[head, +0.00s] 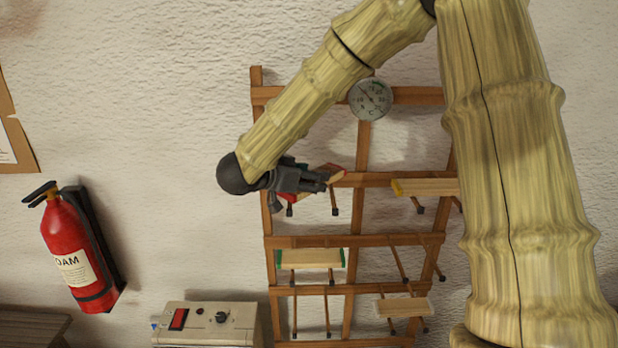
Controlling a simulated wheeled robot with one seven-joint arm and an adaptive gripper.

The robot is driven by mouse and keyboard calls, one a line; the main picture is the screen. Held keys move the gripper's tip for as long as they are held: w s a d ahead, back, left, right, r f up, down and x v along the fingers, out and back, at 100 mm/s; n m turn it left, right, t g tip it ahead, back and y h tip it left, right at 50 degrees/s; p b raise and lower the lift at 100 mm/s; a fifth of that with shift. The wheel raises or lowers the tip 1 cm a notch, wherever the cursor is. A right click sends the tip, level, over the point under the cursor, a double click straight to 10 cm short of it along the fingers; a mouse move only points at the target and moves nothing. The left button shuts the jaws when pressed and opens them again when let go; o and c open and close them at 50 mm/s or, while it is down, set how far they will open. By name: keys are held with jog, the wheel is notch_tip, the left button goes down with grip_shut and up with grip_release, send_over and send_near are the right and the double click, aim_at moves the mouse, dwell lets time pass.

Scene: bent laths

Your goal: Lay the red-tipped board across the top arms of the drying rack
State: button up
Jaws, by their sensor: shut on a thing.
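The drying rack (350,241) is a wooden lattice against the wall, with dark-tipped arms sticking out from it. My gripper (318,181) is at its upper left and shut on the red-tipped board (325,171). The board looks slanted. One red end shows beyond the fingers, and some red shows at the near side by the gripper body. The gripper hides much of the board. Two upper left arms (333,205) show just below it. I cannot tell whether the board touches them.
A yellow-tipped board (425,187) lies on arms at upper right, partly behind my arm. A green-tipped board (310,258) lies lower left, a plain-looking board (403,307) lower right. A round dial (370,98) is at the rack's top. A fire extinguisher (78,255) hangs left; a control box (208,323) stands below.

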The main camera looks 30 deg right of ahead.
jog(key=shift+f, duration=0.45)
jog(key=shift+w+f, duration=0.3)
jog(key=shift+w, duration=0.1)
jog(key=shift+s+r, duration=0.15)
jog(key=shift+s, duration=0.1)
jog(key=shift+a, duration=0.1)
jog(key=shift+w+f, duration=0.15)
jog(key=shift+f, duration=0.05)
jog(key=shift+f+b, duration=0.35)
jog(key=shift+f, duration=0.1)
jog(key=o, duration=1.2)
jog(key=shift+o, duration=0.2)
